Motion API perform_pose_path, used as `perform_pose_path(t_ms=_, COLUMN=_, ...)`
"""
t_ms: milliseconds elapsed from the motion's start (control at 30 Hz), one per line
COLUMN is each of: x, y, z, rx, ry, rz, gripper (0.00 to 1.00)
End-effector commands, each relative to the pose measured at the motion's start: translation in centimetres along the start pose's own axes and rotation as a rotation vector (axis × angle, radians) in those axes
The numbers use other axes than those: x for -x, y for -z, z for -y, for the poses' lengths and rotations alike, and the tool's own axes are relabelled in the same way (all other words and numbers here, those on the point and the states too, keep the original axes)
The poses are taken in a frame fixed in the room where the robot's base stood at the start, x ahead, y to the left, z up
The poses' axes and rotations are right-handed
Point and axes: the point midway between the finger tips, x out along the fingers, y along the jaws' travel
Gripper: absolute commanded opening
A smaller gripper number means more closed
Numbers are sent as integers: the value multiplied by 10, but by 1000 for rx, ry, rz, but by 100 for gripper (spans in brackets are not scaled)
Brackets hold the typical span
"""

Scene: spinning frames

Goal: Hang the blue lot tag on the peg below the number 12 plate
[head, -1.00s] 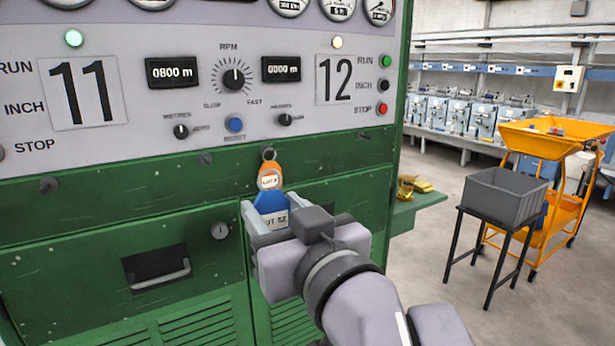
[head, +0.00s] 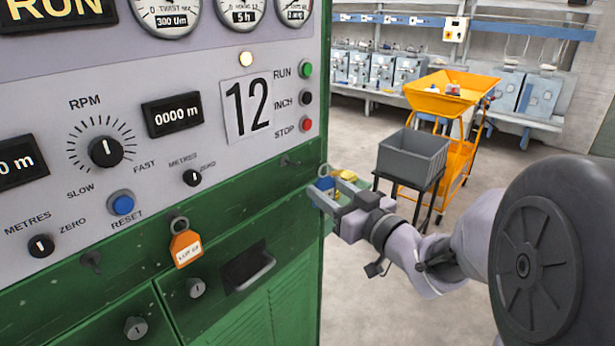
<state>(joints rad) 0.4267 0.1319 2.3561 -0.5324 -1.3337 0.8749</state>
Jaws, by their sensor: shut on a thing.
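My gripper (head: 332,188) is shut on the blue lot tag (head: 324,184), just off the right edge of the green machine front. The tag's metal ring (head: 324,170) stands up above the fingers; its lettering is hidden. The number 12 plate (head: 247,106) is on the grey panel. Below it and to the right, a bare dark peg (head: 289,162) sticks out of the green rail, to the left of the tag and apart from it.
An orange tag (head: 186,249) hangs on another peg, left of the bare one. A further bare peg (head: 91,262) is at left. A grey bin (head: 413,157) on a stand and a yellow cart (head: 452,95) stand behind my arm.

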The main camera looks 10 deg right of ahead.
Motion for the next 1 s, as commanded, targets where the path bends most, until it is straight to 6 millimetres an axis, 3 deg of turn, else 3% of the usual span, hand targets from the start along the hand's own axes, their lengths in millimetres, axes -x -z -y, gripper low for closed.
perform_pose_path(t_ms=900, x=-75, y=-6, z=21, rx=1, ry=0, rz=0, gripper=8)
perform_pose_path(t_ms=1000, x=-81, y=-14, z=22, rx=2, ry=-1, rz=-1, gripper=8)
